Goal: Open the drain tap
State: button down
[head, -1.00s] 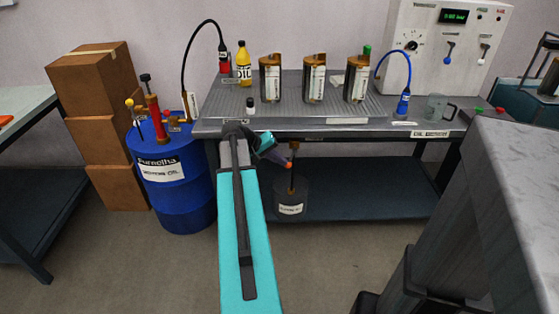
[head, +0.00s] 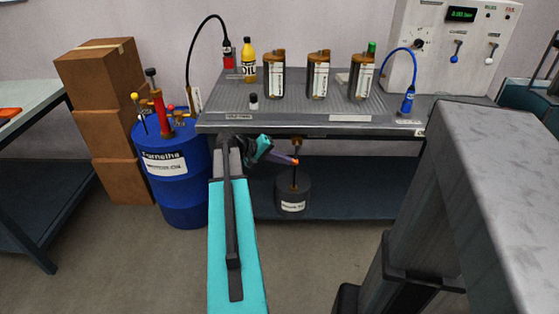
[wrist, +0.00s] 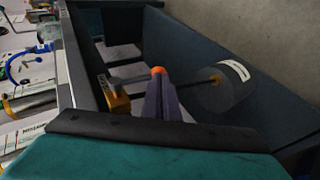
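The drain tap (head: 296,143) is a small brass fitting under the front edge of the workbench. In the wrist view it is a yellow-brass block (wrist: 118,100) with a grey bar reaching right from it. A dark grey labelled container (head: 293,199) stands on the lower shelf below the tap. A thin dark vertical line joins the two; I cannot tell what it is. My gripper (head: 296,161) is just below and in front of the tap. In the wrist view its purple fingers (wrist: 159,75) meet at an orange tip beside the grey bar.
The workbench (head: 300,118) holds several brass-capped canisters, a yellow oil bottle (head: 249,62) and a white control box (head: 455,45). A blue drum (head: 184,203) stands left, with stacked cardboard boxes (head: 105,75) behind. My grey body parts block the right side. The floor in front is open.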

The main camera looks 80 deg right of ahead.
jog(key=shift+s+d+f, duration=0.1)
jog(key=shift+s+f, duration=0.05)
jog(key=shift+s, duration=0.15)
jog(key=p+v, duration=0.2)
jog(key=v, duration=1.2)
jog(key=shift+w+f, duration=0.3)
jog(key=shift+f, duration=0.05)
jog(key=shift+f, duration=0.1)
